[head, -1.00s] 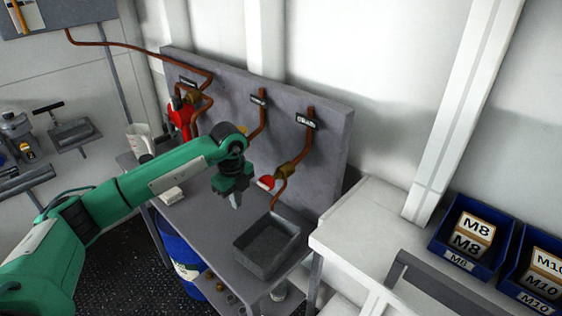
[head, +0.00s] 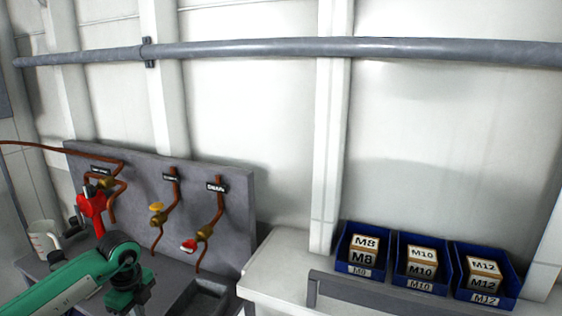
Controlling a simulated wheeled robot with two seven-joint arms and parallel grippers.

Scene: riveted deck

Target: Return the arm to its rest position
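My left arm is green and comes in from the lower left. Its gripper (head: 128,298) is at the bottom edge, in front of the grey bench, left of the grey tray (head: 208,290). The fingers are cut off or too small to tell, so I cannot see whether they are open or shut. No held thing shows. My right arm and gripper are not in view.
Blue bins marked M8 (head: 361,270), M10 (head: 421,286) and M12 (head: 484,299) stand right. A white jug (head: 43,240) stands left.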

